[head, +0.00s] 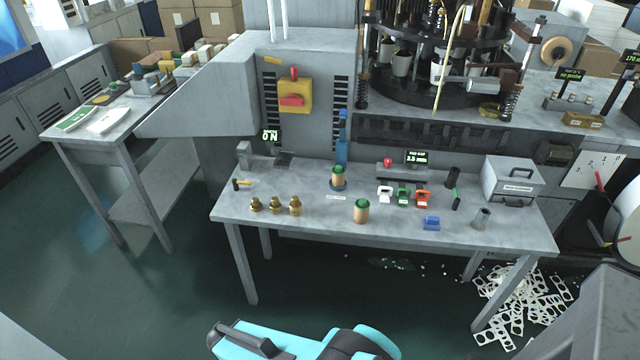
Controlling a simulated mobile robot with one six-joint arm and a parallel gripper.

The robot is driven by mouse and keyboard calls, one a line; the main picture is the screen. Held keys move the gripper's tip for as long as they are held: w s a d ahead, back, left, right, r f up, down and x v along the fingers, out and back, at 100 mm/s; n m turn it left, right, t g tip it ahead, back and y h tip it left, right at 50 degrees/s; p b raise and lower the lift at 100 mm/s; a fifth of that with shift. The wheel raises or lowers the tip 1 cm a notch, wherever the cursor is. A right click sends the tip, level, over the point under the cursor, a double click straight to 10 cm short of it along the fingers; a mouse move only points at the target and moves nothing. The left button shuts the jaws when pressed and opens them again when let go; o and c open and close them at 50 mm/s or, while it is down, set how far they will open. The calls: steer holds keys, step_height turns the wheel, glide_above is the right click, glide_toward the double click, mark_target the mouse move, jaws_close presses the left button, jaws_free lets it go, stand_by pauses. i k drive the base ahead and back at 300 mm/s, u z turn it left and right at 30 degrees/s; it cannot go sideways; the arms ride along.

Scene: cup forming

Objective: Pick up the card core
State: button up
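Two short tan cylinders with green tops look like card cores, but no label confirms this. One tan cylinder (361,212) stands upright near the front edge of the grey workbench (310,222). The other tan cylinder (338,177) stands farther back, seated in a dark blue base. Teal and dark grey parts of my arm show at the bottom edge, in front of the bench and apart from both cylinders. My gripper's fingertips are not in view.
Several brass pieces (275,205) stand left of the front cylinder. White, green and red clips (403,195) and a blue block (431,223) lie to its right. A grey box (513,180) stands at the bench's right end. Punched white scraps (520,300) litter the floor at right.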

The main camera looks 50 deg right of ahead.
mark_target(338, 181)
steer(key=z, duration=0.5)
steer(key=k, duration=0.15)
steer(key=u, duration=2.2)
steer(key=k, duration=0.95)
steer(key=z, duration=0.8)
